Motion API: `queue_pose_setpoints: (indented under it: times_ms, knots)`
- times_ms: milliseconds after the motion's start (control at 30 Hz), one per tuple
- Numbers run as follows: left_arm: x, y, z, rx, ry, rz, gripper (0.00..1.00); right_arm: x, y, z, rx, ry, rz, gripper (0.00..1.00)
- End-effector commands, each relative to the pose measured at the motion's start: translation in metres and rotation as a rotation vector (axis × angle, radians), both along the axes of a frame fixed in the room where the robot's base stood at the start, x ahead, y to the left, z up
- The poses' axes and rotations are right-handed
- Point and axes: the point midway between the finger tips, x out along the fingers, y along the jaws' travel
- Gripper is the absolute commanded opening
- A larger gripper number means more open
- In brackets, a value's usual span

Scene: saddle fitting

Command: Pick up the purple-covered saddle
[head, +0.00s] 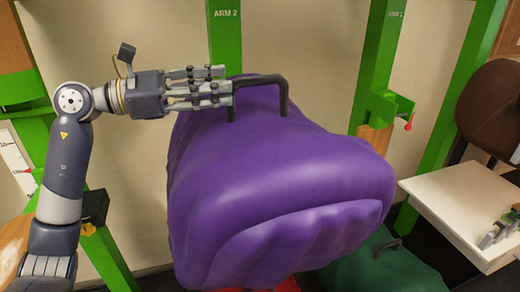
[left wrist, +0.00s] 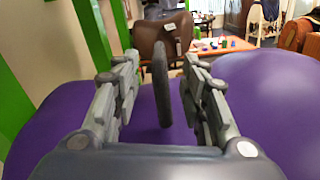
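The purple-covered saddle (head: 280,170) fills the middle of the head view. A black handle (head: 262,79) arches over its top; it also shows edge-on in the left wrist view (left wrist: 161,85). My left gripper (head: 228,93) reaches in from the left at the handle's near left end. In the left wrist view its two fingers (left wrist: 160,75) stand apart, one on each side of the handle, with visible gaps. The purple cover (left wrist: 60,130) lies below them. Grey finger-like parts, apparently my right gripper (head: 498,230), show at the right edge; their opening is unclear.
Green posts (head: 225,45) stand behind the saddle, one labelled ARM 2. A brown saddle (head: 492,105) hangs at the right above a white table (head: 465,205). A green-covered saddle (head: 385,268) sits low behind the purple one. A green bracket (head: 388,105) juts from a post.

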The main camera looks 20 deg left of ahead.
Motion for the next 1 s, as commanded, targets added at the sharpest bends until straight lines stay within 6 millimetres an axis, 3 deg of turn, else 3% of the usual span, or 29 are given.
queue_pose_setpoints:
  times_ms: [100,233,367,500,600,767,967,1000]
  knots:
    - [0.010,-0.016,0.004,-0.003,0.002,-0.003,0.40,-0.038,-0.004,0.009,-0.008,0.059,0.001,0.30]
    - [0.016,-0.025,0.003,-0.003,0.001,-0.001,0.40,-0.060,-0.009,0.011,-0.015,0.089,0.001,0.30]
    - [0.021,-0.033,0.005,-0.004,0.002,-0.004,0.40,-0.049,-0.012,0.019,-0.018,0.074,0.003,0.30]
    - [0.031,-0.049,0.010,-0.006,0.002,-0.005,0.40,-0.019,-0.010,0.037,-0.012,0.027,0.003,0.30]
    - [0.039,-0.061,0.009,-0.006,0.003,-0.006,0.40,-0.007,-0.009,0.045,-0.010,0.007,0.002,0.30]
    - [0.045,-0.069,0.006,-0.004,0.002,-0.002,0.40,-0.010,-0.009,0.047,-0.011,0.015,0.001,0.30]
    - [0.046,-0.069,0.004,-0.002,0.002,-0.001,0.40,-0.028,-0.008,0.045,-0.011,0.043,0.000,0.30]
    - [0.046,-0.069,0.004,-0.002,0.002,-0.001,0.33,-0.032,-0.007,0.045,-0.010,0.048,-0.001,0.30]
